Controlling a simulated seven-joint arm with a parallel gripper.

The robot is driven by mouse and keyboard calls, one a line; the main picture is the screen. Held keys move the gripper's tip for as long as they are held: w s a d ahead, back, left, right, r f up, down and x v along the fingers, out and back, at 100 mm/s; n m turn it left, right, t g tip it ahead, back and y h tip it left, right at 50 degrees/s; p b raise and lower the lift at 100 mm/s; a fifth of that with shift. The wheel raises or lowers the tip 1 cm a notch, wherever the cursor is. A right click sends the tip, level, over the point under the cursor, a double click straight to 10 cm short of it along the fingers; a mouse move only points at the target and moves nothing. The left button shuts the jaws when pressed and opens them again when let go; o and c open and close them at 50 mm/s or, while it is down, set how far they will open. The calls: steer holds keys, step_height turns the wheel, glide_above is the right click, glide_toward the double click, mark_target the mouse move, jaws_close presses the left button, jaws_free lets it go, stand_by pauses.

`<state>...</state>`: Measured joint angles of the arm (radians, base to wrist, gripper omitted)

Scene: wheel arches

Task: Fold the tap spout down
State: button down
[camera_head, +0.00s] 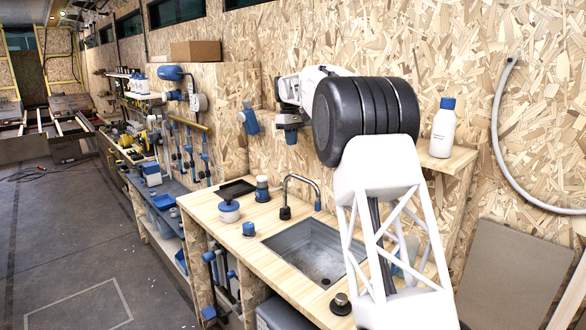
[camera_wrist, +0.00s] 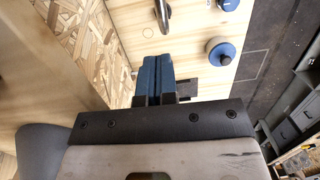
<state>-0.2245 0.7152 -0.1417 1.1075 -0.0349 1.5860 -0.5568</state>
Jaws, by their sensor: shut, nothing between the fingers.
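The tap (camera_head: 303,180) stands on the wooden worktop at the back edge of the sink (camera_head: 290,248). It has a dark base and a curved grey metal spout with a blue tip hanging at its right end. The spout is raised in an arch. My gripper (camera_head: 291,139) hangs above and behind the tap, clear of it, near the wall. In the wrist view its blue fingers (camera_wrist: 156,62) are together with nothing between them. Part of the tap (camera_wrist: 162,14) shows as a dark grey bar just beyond the fingertips.
A blue-lidded jar (camera_head: 228,210), a blue-and-white cup (camera_head: 262,189), a black tray (camera_head: 237,189) and a small blue knob (camera_head: 249,229) are on the worktop left of the tap. A bottle (camera_head: 443,128) stands on a shelf at right. The chipboard wall (camera_head: 350,30) is close behind.

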steer(key=f, duration=0.7)
steer(key=s+f, duration=0.1)
steer(key=f, duration=0.2)
steer(key=shift+s+d+f, duration=0.1)
steer(key=shift+d+f, duration=0.1)
steer(key=shift+d, duration=0.15)
steer(key=shift+s+d, duration=0.1)
steer(key=shift+s+d+f+t+y, duration=0.35)
steer(key=shift+s+d+t+y, duration=0.15)
steer(key=shift+s+d, duration=0.3)
steer(key=shift+s+d+f, duration=0.3)
steer(key=shift+s+d, duration=0.2)
steer(key=shift+s+d+f, duration=0.3)
steer(key=shift+s+d, duration=0.15)
steer(key=shift+s, duration=0.05)
steer(key=shift+w+d+r, duration=0.1)
steer(key=shift+d+r, duration=0.05)
steer(key=shift+r, duration=3.75)
